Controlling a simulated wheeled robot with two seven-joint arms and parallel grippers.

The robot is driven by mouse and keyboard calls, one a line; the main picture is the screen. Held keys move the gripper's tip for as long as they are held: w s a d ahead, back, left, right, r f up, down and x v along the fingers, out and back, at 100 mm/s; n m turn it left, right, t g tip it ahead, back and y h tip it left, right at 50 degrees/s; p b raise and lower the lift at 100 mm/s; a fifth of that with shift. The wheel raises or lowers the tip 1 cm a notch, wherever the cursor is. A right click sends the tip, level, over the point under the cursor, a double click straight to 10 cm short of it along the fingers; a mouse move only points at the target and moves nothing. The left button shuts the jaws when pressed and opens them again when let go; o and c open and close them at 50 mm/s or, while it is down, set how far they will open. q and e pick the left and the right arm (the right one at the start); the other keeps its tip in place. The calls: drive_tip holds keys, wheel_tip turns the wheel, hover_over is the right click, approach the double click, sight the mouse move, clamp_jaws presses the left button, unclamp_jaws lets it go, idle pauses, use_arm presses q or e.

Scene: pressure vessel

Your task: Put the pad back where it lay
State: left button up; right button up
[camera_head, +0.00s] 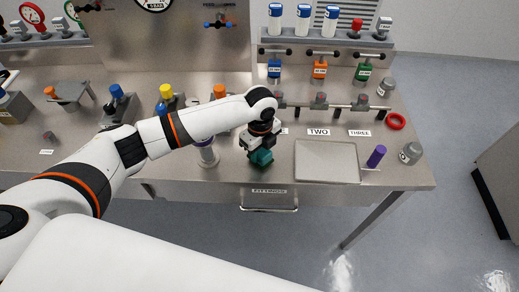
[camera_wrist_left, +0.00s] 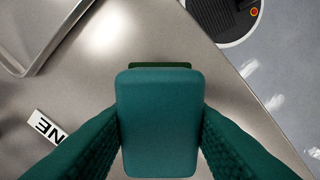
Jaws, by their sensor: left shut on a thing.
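My left gripper (camera_head: 261,155) is over the front part of the steel bench, left of the grey tray (camera_head: 327,161). It is shut on a teal pad (camera_wrist_left: 160,120), a rounded slab seen between the two teal fingers in the left wrist view. A darker green edge (camera_wrist_left: 160,65) shows just past the slab. In the head view the pad and the fingertips blend into one teal patch. I cannot tell whether the pad touches the bench. My right gripper is not in view.
A purple-handled tool (camera_head: 376,156) lies right of the tray, with a grey cylinder (camera_head: 411,153) and red ring (camera_head: 396,121) beyond. A white cylinder (camera_head: 207,152) stands left of the gripper. Label TWO (camera_head: 318,132) and a valve pipe lie behind. The bench's front edge is close.

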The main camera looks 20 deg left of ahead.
use_arm(q)
drive_tip(key=shift+d+f, duration=0.1)
drive_tip(key=shift+f, duration=0.4)
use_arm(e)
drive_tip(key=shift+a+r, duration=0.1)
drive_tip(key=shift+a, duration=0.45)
use_arm(q)
drive_tip(key=shift+f, duration=0.1)
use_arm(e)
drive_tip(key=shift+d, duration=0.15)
use_arm(q)
drive_tip(key=o, duration=0.9)
drive_tip(key=shift+o, duration=0.2)
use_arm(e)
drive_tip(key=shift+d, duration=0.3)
use_arm(q)
wheel_tip(320, 180, up, 12)
drive_tip(key=b, duration=0.2)
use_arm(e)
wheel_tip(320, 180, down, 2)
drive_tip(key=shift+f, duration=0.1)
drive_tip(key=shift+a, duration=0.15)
